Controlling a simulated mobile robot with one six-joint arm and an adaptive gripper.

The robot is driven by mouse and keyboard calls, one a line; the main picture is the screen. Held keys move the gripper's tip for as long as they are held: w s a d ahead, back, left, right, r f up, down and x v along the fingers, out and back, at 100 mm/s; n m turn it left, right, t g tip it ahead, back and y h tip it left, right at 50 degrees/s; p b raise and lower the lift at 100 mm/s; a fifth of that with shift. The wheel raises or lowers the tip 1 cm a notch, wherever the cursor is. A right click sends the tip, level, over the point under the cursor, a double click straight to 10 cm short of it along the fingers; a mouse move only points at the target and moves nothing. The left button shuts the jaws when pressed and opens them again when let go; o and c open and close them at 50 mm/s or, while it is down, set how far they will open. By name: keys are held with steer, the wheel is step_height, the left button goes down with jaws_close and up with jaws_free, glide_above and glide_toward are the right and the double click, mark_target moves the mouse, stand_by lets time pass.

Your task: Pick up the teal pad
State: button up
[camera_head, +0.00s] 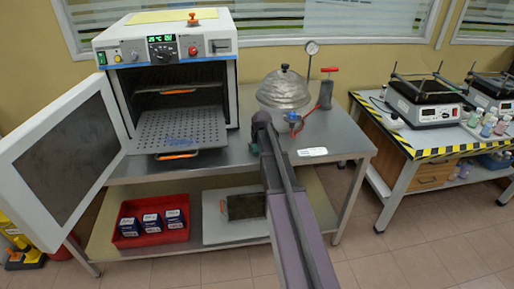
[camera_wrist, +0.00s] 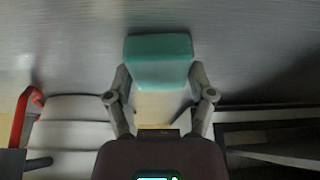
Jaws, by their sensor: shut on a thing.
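In the wrist view the teal pad (camera_wrist: 159,62) is a small block with rounded corners. My gripper (camera_wrist: 159,84) has its two fingers closed on the pad's left and right sides. A grey metal surface fills the background behind the pad; whether the pad touches it I cannot tell. In the head view my arm reaches over the steel bench, and its end covers the gripper's fingers.
An oven (camera_head: 168,85) with its door (camera_head: 62,165) swung open stands at the bench's left. A metal dome (camera_head: 284,90) and a red-handled pump (camera_head: 327,90) stand behind my arm. A white label (camera_head: 312,152) lies right of it. A red bin (camera_head: 152,238) is on the lower shelf.

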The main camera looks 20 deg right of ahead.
steer(key=shift+r+p, duration=1.45)
steer(key=shift+r, duration=0.1)
steer(key=s+r+p, duration=0.1)
steer(key=s, duration=1.5)
steer(key=shift+a+r+p, duration=0.15)
steer(key=shift+r+p, duration=0.2)
steer(key=shift+o, duration=1.1)
steer(key=c, duration=0.3)
